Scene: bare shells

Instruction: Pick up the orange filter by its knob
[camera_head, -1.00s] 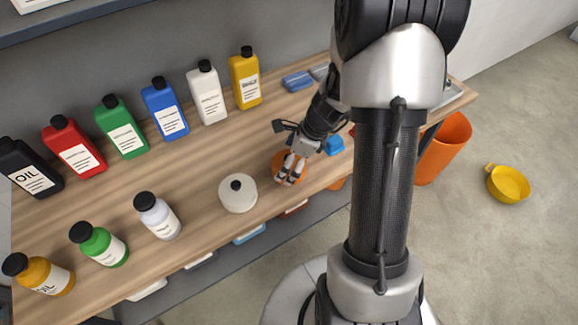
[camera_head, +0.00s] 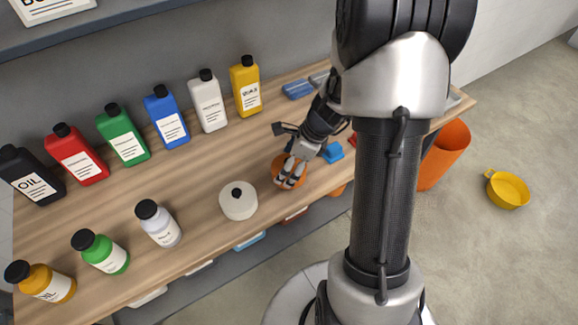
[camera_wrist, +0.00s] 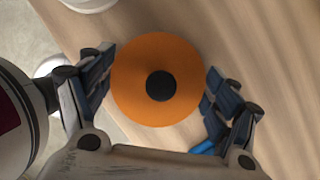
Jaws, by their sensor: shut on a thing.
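The orange filter (camera_head: 278,165) is a round disc near the front of the wooden bench. In the wrist view the filter (camera_wrist: 150,45) lies between my fingers, with its black knob (camera_wrist: 160,86) facing the camera at its middle. My gripper (camera_head: 290,178) is shut on the filter. In the wrist view my gripper (camera_wrist: 160,77) has its fingers at the left and right outer edges of the disc, apart from the knob. In the head view my fingers cover much of the filter and hide the knob. I cannot tell whether it is off the bench.
A white round filter with a dark knob (camera_head: 238,200) stands just left. Small bottles (camera_head: 158,222) line the front edge; taller bottles (camera_head: 207,100) stand behind. A blue block (camera_head: 332,152) is close to my gripper's right. An orange bin (camera_head: 447,155) and yellow pan (camera_head: 507,190) are on the floor.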

